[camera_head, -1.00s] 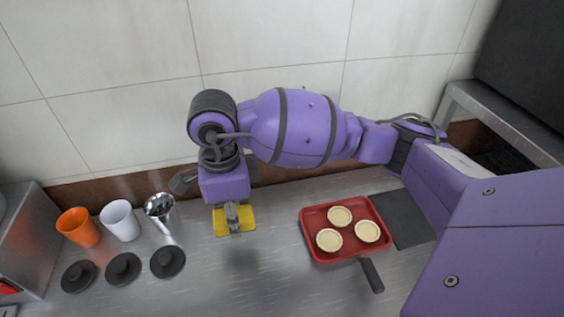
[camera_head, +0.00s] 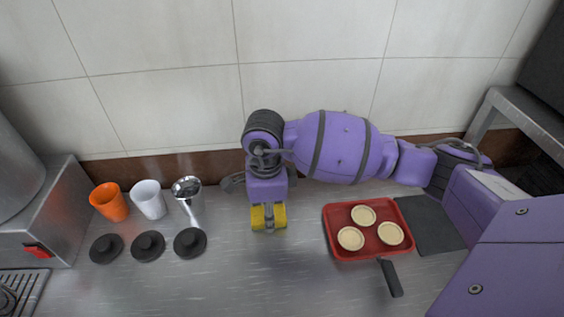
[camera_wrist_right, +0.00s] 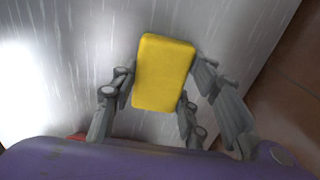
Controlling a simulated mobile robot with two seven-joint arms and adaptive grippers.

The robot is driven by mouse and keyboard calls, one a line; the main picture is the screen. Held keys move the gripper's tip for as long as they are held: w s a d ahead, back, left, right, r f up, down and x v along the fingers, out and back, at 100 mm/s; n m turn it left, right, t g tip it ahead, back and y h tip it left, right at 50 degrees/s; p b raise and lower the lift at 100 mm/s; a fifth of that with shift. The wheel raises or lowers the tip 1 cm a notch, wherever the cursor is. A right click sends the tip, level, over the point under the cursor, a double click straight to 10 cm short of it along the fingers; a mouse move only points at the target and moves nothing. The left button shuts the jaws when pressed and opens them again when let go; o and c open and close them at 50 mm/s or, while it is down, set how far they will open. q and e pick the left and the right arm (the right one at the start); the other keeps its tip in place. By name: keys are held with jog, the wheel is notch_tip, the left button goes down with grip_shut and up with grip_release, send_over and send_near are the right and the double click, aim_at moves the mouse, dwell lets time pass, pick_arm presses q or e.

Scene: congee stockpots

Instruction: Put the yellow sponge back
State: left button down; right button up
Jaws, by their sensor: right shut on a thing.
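The yellow sponge (camera_head: 279,217) is held in my right gripper (camera_head: 269,222), above the metal counter between the cups and the red tray. In the right wrist view the sponge (camera_wrist_right: 163,73) sits between the two fingers of the gripper (camera_wrist_right: 157,95), which are shut on it. Part of the sponge is hidden behind the fingers in the head view. Whether it touches the counter I cannot tell. My left gripper is not in view.
A red tray (camera_head: 333,219) with three pale tart shells and a black handle lies right of the gripper, beside a dark mat (camera_head: 428,226). At left stand an orange cup (camera_head: 109,202), a white cup (camera_head: 149,199), a metal cup (camera_head: 187,188) and three black lids (camera_head: 148,246). The front counter is clear.

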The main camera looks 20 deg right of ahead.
jog(key=o, duration=1.1)
notch_tip(320, 180, up, 12)
jog(key=shift+r, duration=0.15)
